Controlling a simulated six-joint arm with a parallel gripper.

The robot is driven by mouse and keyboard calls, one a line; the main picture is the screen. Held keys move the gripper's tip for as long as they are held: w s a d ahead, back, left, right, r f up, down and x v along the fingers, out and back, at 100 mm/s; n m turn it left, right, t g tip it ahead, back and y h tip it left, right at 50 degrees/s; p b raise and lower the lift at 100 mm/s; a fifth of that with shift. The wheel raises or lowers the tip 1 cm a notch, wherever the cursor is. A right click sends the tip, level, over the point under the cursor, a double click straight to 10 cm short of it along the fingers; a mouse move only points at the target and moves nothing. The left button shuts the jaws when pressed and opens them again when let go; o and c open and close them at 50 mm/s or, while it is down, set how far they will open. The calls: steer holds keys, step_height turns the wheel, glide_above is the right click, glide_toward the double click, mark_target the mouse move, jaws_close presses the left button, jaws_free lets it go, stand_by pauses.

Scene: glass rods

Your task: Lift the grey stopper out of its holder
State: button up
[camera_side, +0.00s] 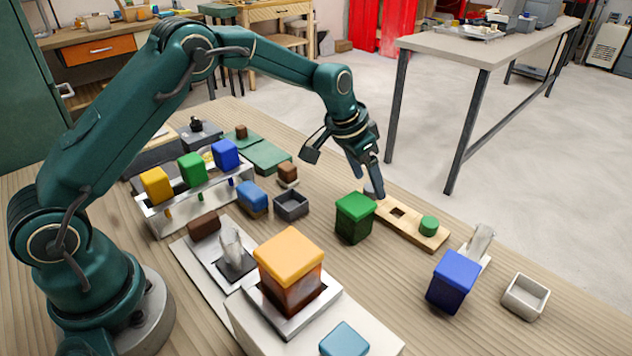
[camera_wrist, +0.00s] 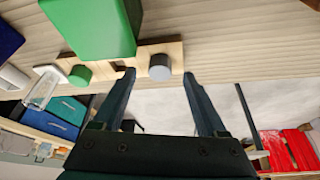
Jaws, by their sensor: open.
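The grey stopper (camera_wrist: 160,68) is a short grey cylinder standing in the wooden holder (camera_wrist: 148,52), seen in the wrist view. In the side view the same holder (camera_side: 413,224) lies on the table, and the stopper at its far left end is mostly hidden by my fingers. My gripper (camera_side: 377,192) points down at that end of the holder. In the wrist view my gripper (camera_wrist: 158,77) is open, with the stopper showing between its fingertips. I cannot tell whether a finger touches it. The holder also has an empty square hole and a green stopper (camera_side: 429,225).
A green-lidded container (camera_side: 354,217) stands close beside the holder. A blue container (camera_side: 453,281), a clear glass piece (camera_side: 481,241) and a small grey open box (camera_side: 526,296) are to the right. An orange-lidded container (camera_side: 290,272) stands in front; a rack (camera_side: 158,222) is left.

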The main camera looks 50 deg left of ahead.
steer(key=shift+x, duration=0.95)
jaws_close()
steer(key=shift+r, duration=0.1)
